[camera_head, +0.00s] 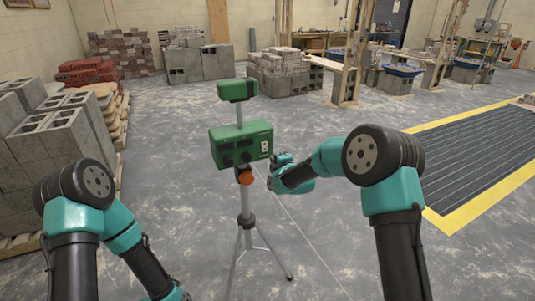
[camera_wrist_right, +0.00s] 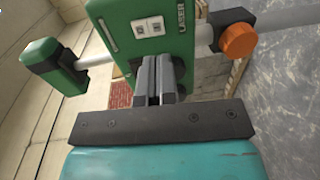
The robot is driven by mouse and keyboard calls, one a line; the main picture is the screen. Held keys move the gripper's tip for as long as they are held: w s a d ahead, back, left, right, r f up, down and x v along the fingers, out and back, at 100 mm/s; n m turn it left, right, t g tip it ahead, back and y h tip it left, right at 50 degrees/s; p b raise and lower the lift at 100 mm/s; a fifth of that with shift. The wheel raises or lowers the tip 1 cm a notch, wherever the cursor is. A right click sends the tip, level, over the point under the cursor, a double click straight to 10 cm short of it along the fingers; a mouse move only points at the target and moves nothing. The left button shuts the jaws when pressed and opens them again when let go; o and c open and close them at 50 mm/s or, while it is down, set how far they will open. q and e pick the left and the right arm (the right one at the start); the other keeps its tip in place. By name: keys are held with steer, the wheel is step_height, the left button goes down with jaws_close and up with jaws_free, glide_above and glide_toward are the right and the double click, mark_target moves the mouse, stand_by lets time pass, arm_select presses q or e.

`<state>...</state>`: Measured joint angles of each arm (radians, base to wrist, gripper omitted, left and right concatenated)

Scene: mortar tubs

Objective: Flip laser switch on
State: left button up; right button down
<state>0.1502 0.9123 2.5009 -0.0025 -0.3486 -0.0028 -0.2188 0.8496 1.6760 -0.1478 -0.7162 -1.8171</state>
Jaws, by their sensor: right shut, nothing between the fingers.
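The green laser unit (camera_head: 241,143) stands upright on a tripod (camera_head: 246,205), with a smaller green head (camera_head: 237,90) on a post above it. A white switch plate (camera_head: 264,146) is on the right part of its front. In the right wrist view the plate (camera_wrist_right: 149,27) shows two small dark-marked rockers beside the word LASER; I cannot tell which way they are set. My right gripper (camera_head: 278,160) is shut and empty, just right of the unit. Its fingers (camera_wrist_right: 160,78) point at the unit's face near the plate; contact cannot be told. My left gripper is below the picture edge.
An orange knob (camera_head: 245,177) sits under the unit on the tripod. Grey blocks (camera_head: 50,150) are stacked on the left. A black ribbed mat with a yellow border (camera_head: 455,220) lies at the right. The floor around the tripod is clear.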

mark_target(265, 150)
steer(key=x, duration=0.7)
steer(key=shift+w, duration=0.15)
steer(key=shift+a, duration=0.15)
steer(key=shift+w+a, duration=0.1)
steer(key=shift+d, duration=0.25)
